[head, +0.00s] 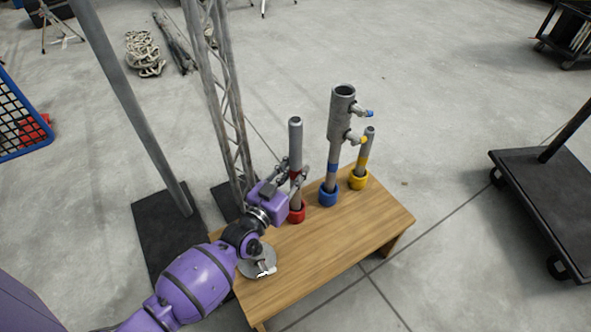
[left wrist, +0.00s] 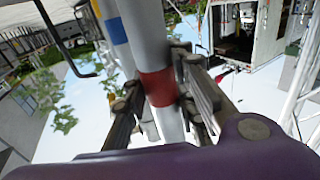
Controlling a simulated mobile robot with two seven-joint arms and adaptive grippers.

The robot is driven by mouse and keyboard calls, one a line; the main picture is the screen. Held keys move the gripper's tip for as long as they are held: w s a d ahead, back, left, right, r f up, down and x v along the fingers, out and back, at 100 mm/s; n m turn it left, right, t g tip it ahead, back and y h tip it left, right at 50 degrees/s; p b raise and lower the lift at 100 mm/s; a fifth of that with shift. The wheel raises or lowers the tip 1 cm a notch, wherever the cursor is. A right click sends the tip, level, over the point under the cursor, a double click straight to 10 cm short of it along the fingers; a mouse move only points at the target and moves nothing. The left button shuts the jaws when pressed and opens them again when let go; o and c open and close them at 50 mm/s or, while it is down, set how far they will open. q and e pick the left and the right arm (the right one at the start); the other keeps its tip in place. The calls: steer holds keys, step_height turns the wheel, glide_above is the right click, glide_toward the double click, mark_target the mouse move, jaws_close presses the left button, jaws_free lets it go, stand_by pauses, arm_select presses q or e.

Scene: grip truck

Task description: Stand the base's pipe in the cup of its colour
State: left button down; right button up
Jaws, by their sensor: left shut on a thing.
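My left gripper (head: 299,178) is shut on the grey pipe with a red band (head: 295,140). In the left wrist view, the fingers (left wrist: 160,95) close around the red band (left wrist: 158,87). The pipe is upright, and its lower end appears to be in the red cup (head: 296,214) on the wooden bench. A pipe with a blue band (head: 333,170) stands in the blue cup (head: 328,197). A shorter pipe with a yellow band (head: 364,155) stands in the yellow cup (head: 358,181). A round grey base (head: 256,268) lies on the bench, partly hidden by my left arm. My right gripper is out of view.
The wooden bench (head: 335,245) has free room at its front right. A wide grey sleeve with side knobs (head: 341,115) sits on the blue-banded pipe. A lattice mast (head: 222,100) and a grey post (head: 130,100) stand behind left. A black cart (head: 540,200) stands right.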

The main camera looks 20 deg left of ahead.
arm_select(q)
steer(key=shift+f, duration=0.15)
stand_by(0.3)
steer(key=shift+f+b, duration=1.35)
steer(key=shift+f, duration=0.85)
steer(key=c, duration=1.4)
jaws_free()
steer(key=shift+o, duration=0.2)
steer(key=shift+f, duration=0.1)
steer(key=s+a, duration=0.2)
steer(key=s, duration=0.9)
steer(key=shift+s+a, duration=0.15)
steer(key=shift+s, duration=0.25)
